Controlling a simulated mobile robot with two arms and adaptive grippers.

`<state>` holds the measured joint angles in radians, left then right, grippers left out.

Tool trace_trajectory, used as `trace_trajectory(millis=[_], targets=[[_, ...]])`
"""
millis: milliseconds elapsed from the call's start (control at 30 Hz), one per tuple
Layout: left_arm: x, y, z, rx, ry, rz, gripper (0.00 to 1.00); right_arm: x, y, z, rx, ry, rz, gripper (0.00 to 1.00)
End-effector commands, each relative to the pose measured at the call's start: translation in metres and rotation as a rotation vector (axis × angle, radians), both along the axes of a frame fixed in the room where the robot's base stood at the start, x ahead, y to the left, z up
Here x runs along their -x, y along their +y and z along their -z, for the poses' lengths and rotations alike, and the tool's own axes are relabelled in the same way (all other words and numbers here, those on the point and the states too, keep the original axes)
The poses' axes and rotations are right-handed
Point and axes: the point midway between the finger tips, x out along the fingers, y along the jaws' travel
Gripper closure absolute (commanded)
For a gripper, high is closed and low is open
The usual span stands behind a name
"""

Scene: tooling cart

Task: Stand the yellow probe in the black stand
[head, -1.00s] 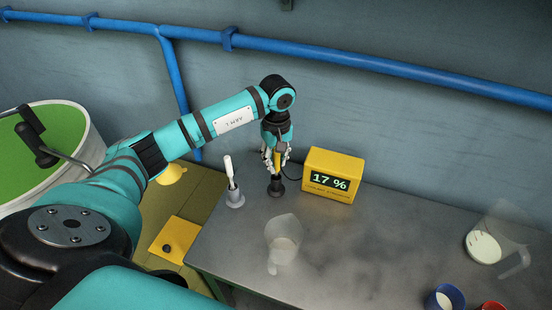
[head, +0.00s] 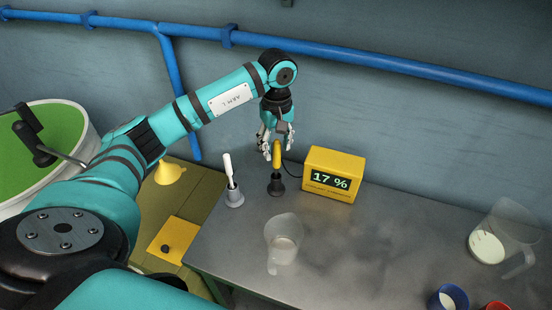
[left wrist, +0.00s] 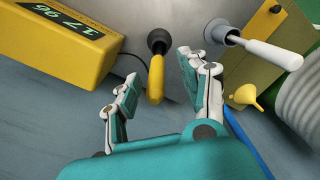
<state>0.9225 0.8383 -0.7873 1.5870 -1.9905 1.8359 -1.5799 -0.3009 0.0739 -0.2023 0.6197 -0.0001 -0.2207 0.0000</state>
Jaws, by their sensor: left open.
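The yellow probe (head: 277,154) stands upright in the black stand (head: 276,186) on the grey table. In the left wrist view the probe (left wrist: 156,80) shows between and beyond my fingers, its lower end in the black stand (left wrist: 158,40). My left gripper (head: 277,146) is open above the probe, its fingers apart from it on both sides. It also shows open in the left wrist view (left wrist: 156,70). My right gripper is not in view.
A yellow display box (head: 333,175) reading 17 % stands right of the black stand. A white-handled tool in a grey holder (head: 235,198) stands left. A clear jug (head: 283,244) is in front. Another clear jug (head: 508,238) and a blue cup (head: 447,298) are at right.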

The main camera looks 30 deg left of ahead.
Motion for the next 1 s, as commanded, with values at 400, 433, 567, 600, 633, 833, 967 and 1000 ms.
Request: trace_trajectory(millis=[400,433,567,600,633,833,967,1000], targets=[[-0.001,0.000,-0.065,-0.001,-0.001,0.000,0.55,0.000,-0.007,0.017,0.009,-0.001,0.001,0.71],[-0.001,0.000,-0.067,-0.001,-0.001,-0.001,0.55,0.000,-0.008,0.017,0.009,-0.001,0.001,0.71],[-0.001,0.000,-0.070,-0.001,0.002,0.000,0.55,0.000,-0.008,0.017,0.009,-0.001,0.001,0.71],[-0.001,0.000,-0.070,-0.001,0.002,0.000,0.55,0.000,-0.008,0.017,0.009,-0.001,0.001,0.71],[-0.001,0.000,-0.070,0.000,0.002,0.000,0.55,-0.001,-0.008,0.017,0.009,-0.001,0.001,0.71],[-0.001,0.000,-0.069,0.000,0.001,0.000,0.55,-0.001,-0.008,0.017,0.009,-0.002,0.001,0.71],[-0.001,0.000,-0.069,0.000,0.001,0.000,0.55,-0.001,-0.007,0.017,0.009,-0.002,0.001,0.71],[-0.001,0.000,-0.069,0.000,0.001,0.000,0.55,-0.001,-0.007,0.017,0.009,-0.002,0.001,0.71]])
